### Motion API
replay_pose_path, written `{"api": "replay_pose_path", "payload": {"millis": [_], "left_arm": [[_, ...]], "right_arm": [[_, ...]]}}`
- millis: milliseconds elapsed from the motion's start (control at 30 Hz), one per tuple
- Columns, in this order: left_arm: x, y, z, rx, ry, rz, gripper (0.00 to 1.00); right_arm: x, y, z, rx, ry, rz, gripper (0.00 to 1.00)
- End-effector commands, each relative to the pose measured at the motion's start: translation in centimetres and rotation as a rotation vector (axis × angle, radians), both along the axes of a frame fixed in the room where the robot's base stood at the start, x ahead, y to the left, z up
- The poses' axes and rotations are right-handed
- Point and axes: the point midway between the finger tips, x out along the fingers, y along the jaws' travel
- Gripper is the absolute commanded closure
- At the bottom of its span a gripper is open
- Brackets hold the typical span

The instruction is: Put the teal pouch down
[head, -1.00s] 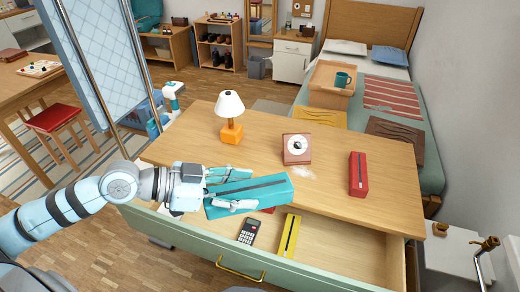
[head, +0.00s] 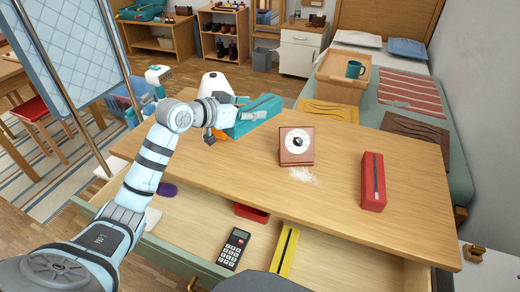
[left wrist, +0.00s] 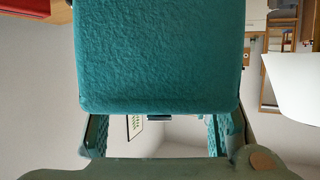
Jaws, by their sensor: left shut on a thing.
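The teal pouch (head: 255,117) is in my left gripper (head: 246,116), over the back left part of the desk top (head: 335,183), beside the lamp (head: 214,86). The gripper is shut on it. I cannot tell whether the pouch's underside touches the wood. In the left wrist view the pouch (left wrist: 160,55) fills the upper middle between the fingers. My arm and gripper hide part of the lamp and of the pouch. My right gripper is not in view.
The open drawer below holds a calculator (head: 233,248), a yellow case (head: 285,250), a red tray (head: 251,212) and a purple item (head: 167,189).

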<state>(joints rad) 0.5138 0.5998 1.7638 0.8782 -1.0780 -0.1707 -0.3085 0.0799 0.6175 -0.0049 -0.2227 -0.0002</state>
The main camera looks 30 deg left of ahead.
Motion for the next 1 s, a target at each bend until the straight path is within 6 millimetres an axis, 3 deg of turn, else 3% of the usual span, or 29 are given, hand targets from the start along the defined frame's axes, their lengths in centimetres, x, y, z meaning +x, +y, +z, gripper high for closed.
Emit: {"api": "replay_pose_path", "payload": {"millis": [33, 100, 367, 500, 900, 933, 1000], "left_arm": [[-0.1, 0.0, -2.6, -0.002, 0.004, 0.000, 0.85], [0.0, -0.1, -4.8, -0.003, 0.003, -0.001, 0.85], [0.0, -0.2, -8.7, -0.003, 0.000, -0.003, 0.85], [0.1, -0.3, -12.0, -0.002, -0.001, -0.005, 0.85], [0.1, -0.3, -12.9, -0.001, -0.002, -0.005, 0.85], [0.1, -0.3, -12.9, -0.001, -0.002, -0.005, 0.47], [0.1, -0.3, -12.9, -0.001, -0.002, -0.005, 0.36]], "right_arm": [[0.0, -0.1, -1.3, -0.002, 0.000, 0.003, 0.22], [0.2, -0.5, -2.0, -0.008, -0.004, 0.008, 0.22], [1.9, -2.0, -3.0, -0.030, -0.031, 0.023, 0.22], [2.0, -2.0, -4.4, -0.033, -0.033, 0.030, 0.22], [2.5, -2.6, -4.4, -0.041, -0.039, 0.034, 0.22], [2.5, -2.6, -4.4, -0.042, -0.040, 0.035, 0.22], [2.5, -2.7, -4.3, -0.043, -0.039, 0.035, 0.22]]}}
